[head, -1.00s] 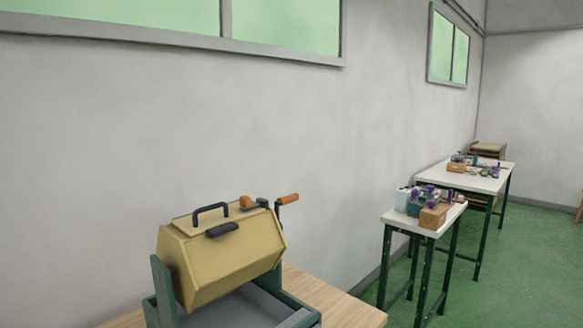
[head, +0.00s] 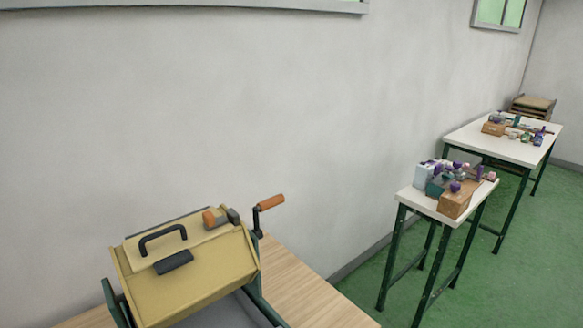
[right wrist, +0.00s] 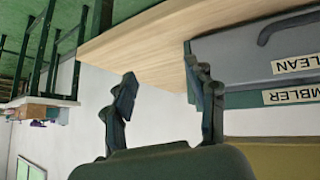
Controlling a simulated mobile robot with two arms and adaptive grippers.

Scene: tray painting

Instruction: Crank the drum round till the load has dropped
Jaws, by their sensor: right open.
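The yellow many-sided drum (head: 195,275) sits in a green frame (head: 118,305) at the lower left of the head view. Its lid (head: 160,238) looks closed, with a black handle and an orange-ended latch on it. The crank (head: 268,206), with an orange grip, stands up at the drum's right end. A grey tray (head: 232,312) lies below the drum. No load is seen. My right gripper (right wrist: 164,88) is open and empty in the right wrist view, close to the frame and the grey tray front (right wrist: 245,52). My left gripper is out of view.
The wooden bench top (head: 300,290) is bare right of the drum. A small white table (head: 428,205) with a box and several small items stands further right, with another table (head: 490,145) behind it. Green floor lies between. A wall runs behind the bench.

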